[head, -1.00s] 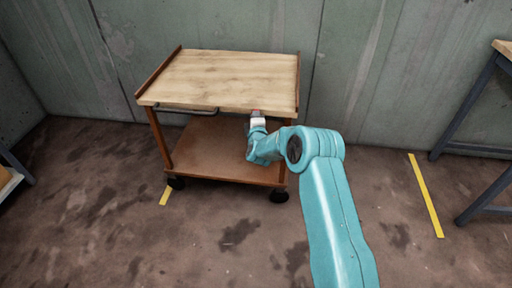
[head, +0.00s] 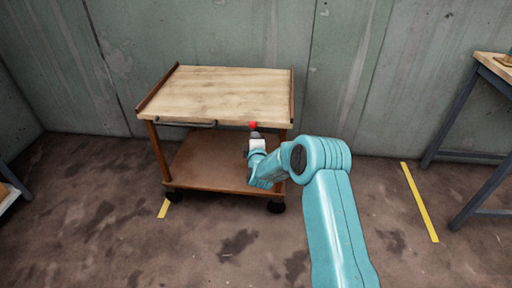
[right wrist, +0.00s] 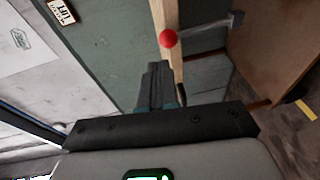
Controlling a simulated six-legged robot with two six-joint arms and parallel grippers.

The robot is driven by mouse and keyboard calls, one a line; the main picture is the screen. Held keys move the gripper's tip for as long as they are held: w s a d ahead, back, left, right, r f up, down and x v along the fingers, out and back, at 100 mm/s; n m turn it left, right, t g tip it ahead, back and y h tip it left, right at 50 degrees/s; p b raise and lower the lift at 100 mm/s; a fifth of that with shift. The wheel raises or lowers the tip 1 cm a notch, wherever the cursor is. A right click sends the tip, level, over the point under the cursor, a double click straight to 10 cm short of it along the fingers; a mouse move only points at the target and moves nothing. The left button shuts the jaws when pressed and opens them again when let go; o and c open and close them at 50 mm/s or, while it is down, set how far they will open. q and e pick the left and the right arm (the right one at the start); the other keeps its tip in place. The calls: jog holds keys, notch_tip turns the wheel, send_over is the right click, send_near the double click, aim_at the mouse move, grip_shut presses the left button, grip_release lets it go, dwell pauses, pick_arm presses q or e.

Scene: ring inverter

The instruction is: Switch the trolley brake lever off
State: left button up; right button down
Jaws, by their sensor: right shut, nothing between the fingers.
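The trolley (head: 215,95) has a pale wooden top, brown posts and a lower shelf, and stands against the wall. Its brake lever shows as a red knob (head: 253,125) at the front edge of the top, right of the handle bar. In the right wrist view the red knob (right wrist: 168,38) sits on the wooden edge just beyond my fingertips. My right gripper (head: 256,136) is just below the knob in the head view. In the right wrist view its dark fingers (right wrist: 158,75) are together and hold nothing. A small gap shows between fingers and knob. My left gripper is not in view.
A grey handle bar (head: 187,125) runs along the trolley's front edge and also shows in the right wrist view (right wrist: 225,22). A workbench (head: 492,68) stands at the far right. Open floor with yellow lines (head: 420,203) lies between.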

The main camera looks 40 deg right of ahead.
jog(key=v, duration=0.6)
jog(key=shift+r+p, duration=0.25)
jog(key=shift+p, duration=0.05)
